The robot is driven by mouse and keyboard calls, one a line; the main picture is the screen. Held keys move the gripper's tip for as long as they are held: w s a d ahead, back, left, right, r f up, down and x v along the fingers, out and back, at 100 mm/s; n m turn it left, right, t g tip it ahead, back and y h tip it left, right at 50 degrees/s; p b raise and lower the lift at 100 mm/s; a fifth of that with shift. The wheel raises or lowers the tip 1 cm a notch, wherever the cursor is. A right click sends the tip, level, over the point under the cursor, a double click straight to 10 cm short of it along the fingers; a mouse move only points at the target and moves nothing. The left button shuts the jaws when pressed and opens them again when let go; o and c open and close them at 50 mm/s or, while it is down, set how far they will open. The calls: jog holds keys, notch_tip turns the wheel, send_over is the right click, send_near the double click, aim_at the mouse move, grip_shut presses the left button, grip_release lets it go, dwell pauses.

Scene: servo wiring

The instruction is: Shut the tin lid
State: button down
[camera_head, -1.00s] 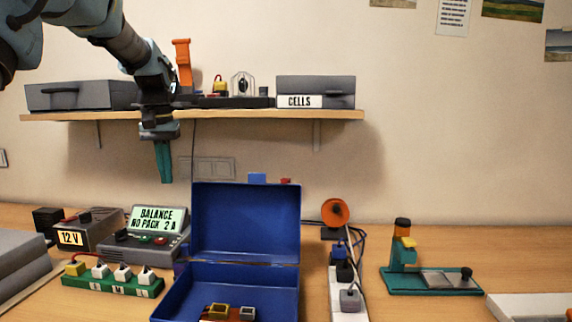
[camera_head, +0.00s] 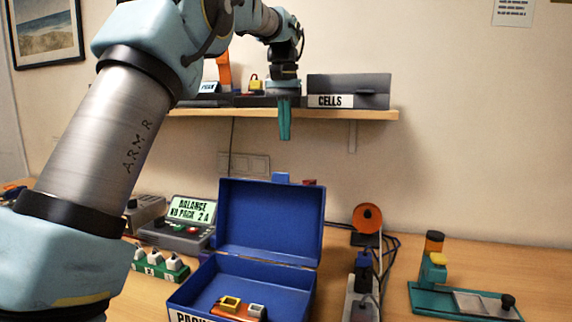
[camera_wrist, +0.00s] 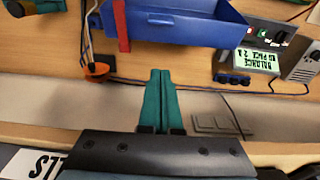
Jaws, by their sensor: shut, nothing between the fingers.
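The blue tin stands open on the bench, its lid (camera_head: 270,222) raised upright at the back. My gripper (camera_head: 284,137) has teal fingers pressed together, pointing down. It is empty, in front of the shelf and above the lid, apart from it. In the wrist view the shut fingers (camera_wrist: 160,73) point toward the blue lid (camera_wrist: 185,22) at the top, with a gap between them.
The shelf (camera_head: 375,114) with the CELLS case (camera_head: 350,90) is close beside my gripper. The balance charger (camera_head: 188,224) is left of the tin. An orange reel (camera_head: 367,218), cables and a teal stand (camera_head: 440,295) are on the right.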

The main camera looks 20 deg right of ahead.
jog(key=f, duration=0.2)
jog(key=s+a+f+p, duration=0.1)
jog(key=f, duration=0.5)
jog(key=shift+s+a+f+p, duration=0.15)
jog(key=shift+f+p, duration=0.05)
jog(key=shift+p, duration=0.15)
jog(key=shift+s+a, duration=0.45)
jog(key=shift+s, duration=0.05)
jog(key=shift+s+a, duration=0.1)
